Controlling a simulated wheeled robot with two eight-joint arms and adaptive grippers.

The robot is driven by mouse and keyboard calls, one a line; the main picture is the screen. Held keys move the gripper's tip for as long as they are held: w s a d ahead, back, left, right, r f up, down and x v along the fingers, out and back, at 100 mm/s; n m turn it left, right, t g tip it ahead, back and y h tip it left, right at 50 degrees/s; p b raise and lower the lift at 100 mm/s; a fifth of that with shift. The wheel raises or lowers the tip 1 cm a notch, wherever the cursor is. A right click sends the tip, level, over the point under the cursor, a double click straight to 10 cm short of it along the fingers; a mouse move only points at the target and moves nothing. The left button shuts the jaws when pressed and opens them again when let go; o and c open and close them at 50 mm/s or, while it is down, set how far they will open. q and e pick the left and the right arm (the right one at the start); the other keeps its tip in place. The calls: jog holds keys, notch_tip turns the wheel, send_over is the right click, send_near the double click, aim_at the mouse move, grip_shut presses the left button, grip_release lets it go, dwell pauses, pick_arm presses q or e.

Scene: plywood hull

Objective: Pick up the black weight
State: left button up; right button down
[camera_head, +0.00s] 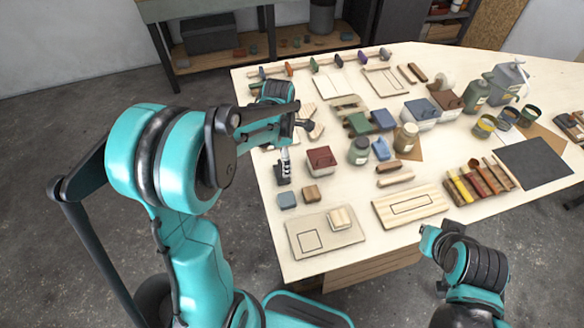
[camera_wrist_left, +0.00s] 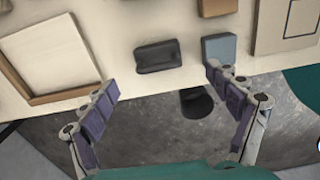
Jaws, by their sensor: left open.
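The black weight (camera_wrist_left: 158,56) is a small dark block lying on the pale tabletop near its edge in the left wrist view. In the head view a dark shape (camera_head: 283,175) beside the left fingers appears to be it, partly covered. My left gripper (camera_wrist_left: 162,82) is open and empty. Its two purple-padded fingers are spread on either side of the weight's line, short of it and apart from it. In the head view the left gripper (camera_head: 285,155) is over the table's left edge. My right arm shows at lower right, but its fingers cannot be made out.
A blue-grey block (camera_wrist_left: 219,47) lies right beside the weight, with a wooden block (camera_wrist_left: 218,6) behind it. A framed board (camera_wrist_left: 45,52) lies to the left. A dark red box (camera_head: 321,160) and several jars stand further in. The outlined board (camera_head: 295,240) lies nearer me.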

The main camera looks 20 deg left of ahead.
aim_at(281, 166)
pick_arm(q)
notch_tip(281, 166, down, 8)
jog(key=shift+w+a+r+b, duration=0.15)
jog(key=shift+b, duration=1.05)
jog(key=c, duration=1.8)
jog(key=shift+r, duration=0.1)
